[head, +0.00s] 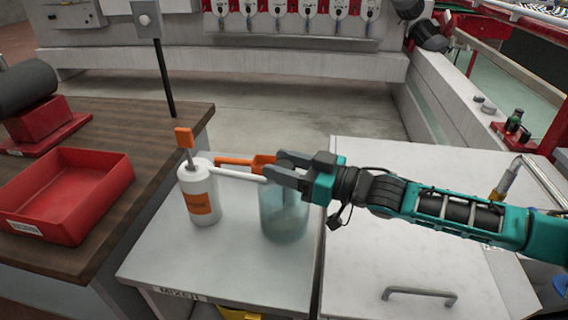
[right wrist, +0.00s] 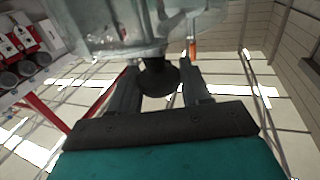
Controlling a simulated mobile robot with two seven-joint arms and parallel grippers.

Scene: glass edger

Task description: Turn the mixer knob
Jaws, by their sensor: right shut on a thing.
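The mixer stands on a white cabinet top (head: 155,255) whose front edge reads "MIXER". It has a white cylinder (head: 199,192) with an orange label, and a white arm with an orange piece (head: 232,160) reaching toward a bluish see-through jar (head: 284,212). My right gripper (head: 279,168) is above the jar, at the end of that arm. In the right wrist view, a dark round knob (right wrist: 157,78) sits between my fingers, and they are shut on it. The fingers hide the knob in the head view. My left gripper is not in view.
A red tray (head: 70,195) lies on the wooden bench at left, with a dark cylinder on a red stand behind it. A white lidded surface with a grey handle (head: 420,293) is at right. A long machine with several gauges runs along the back.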

